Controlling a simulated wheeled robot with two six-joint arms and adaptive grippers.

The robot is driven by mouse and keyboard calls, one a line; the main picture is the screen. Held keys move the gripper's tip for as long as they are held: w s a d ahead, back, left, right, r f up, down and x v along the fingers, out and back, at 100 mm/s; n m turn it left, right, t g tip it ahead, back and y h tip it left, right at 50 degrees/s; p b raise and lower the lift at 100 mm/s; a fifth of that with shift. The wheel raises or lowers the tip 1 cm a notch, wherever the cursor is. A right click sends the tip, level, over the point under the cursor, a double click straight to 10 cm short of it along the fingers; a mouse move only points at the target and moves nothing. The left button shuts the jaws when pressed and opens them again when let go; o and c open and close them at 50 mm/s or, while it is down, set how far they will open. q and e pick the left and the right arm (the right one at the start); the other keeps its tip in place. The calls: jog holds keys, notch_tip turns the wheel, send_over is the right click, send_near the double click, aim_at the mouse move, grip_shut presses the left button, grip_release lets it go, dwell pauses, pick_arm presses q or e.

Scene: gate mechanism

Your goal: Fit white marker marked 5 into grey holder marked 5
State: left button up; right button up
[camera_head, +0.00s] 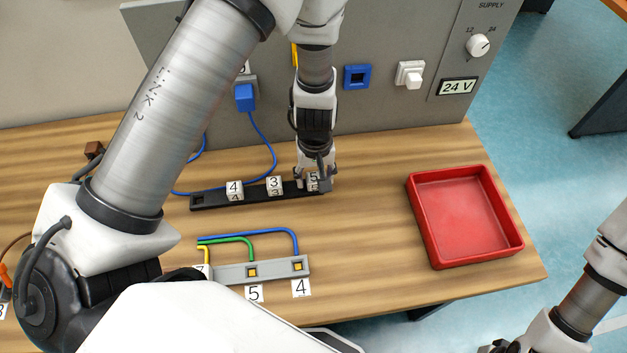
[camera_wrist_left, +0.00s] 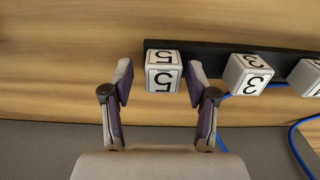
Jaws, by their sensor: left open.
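The white marker marked 5 (camera_head: 312,180) stands at the right end of a black rack, partly hidden by my left gripper (camera_head: 318,184). In the left wrist view the marker marked 5 (camera_wrist_left: 163,72) lies between the spread fingers of my left gripper (camera_wrist_left: 161,84), with a gap on each side. The fingers are open and empty. The grey holder (camera_head: 228,274) lies nearer on the table, with yellow-centred sockets. The label 5 (camera_head: 254,294) is in front of its middle socket (camera_head: 252,272). My right arm shows at the lower right; its fingertips are not clearly visible.
The black rack (camera_head: 208,201) also holds white markers 4 (camera_head: 235,190) and 3 (camera_head: 275,186). A red tray (camera_head: 418,222) is at the right. A grey panel (camera_head: 400,106) stands behind. Blue, green and yellow cables run to the holder. Table between rack and holder is mostly clear.

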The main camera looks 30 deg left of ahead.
aim_at(315, 177)
pick_arm(q)
jog(key=shift+s, duration=0.1)
grip_shut()
jog(key=shift+r+p, duration=0.35)
jog(key=shift+r, duration=0.05)
jog(key=shift+r+p, duration=0.7)
notch_tip(315, 177, up, 4)
jog(key=p, duration=0.3)
jog(key=shift+f, duration=0.15)
jog(key=shift+f, duration=0.1)
